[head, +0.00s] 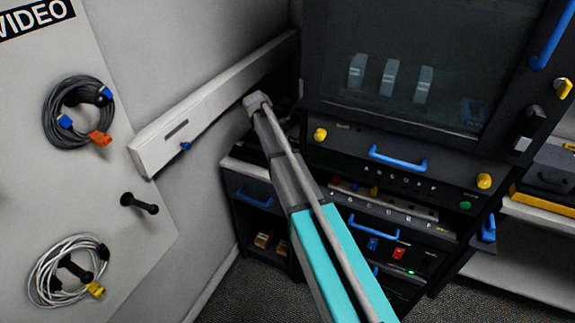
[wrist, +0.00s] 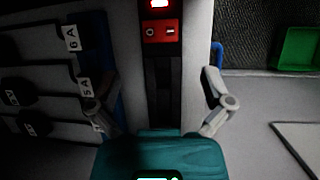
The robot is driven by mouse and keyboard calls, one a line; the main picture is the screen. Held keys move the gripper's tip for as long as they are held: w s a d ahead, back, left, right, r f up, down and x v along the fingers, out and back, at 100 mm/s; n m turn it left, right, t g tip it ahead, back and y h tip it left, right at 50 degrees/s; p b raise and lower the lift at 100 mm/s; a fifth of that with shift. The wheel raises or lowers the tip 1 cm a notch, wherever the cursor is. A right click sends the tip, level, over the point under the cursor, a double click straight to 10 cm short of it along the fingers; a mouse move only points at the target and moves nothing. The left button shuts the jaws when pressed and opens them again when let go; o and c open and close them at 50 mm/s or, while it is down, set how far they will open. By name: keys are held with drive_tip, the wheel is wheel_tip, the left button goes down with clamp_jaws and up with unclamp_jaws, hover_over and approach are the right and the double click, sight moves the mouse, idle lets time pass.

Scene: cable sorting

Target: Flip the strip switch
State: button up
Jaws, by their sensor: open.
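The red strip switch (wrist: 162,31), marked O and I, sits on a dark upright strip (wrist: 165,90) in the wrist view. A lit red lamp (wrist: 159,3) shows just above it at the top edge. My gripper (wrist: 152,85) is open and empty, with one finger on each side of the dark strip. The switch lies ahead of the fingertips, between their lines, and they appear apart from it. In the head view my arm crosses the middle of the picture; I cannot make out the gripper's fingers or the strip switch there.
Tagged plugs or cables (wrist: 72,38) are left of the strip; a blue handle (wrist: 217,52) and green bin (wrist: 298,48) are right. In the head view, a dark rack (head: 400,150) with blue handles stands right, and a panel with coiled cables (head: 75,110) stands left.

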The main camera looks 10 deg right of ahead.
drive_tip(key=shift+b+x, duration=3.25)
drive_tip(key=shift+x, duration=0.6)
drive_tip(key=shift+s, duration=0.1)
drive_tip(key=c, duration=1.1)
drive_tip(key=shift+w+g, duration=0.2)
drive_tip(key=shift+g, duration=0.3)
drive_tip(key=shift+c, duration=0.2)
drive_tip(key=shift+y, duration=0.4)
drive_tip(key=o, duration=1.1)
drive_tip(key=shift+o, duration=0.2)
drive_tip(key=shift+d, duration=0.1)
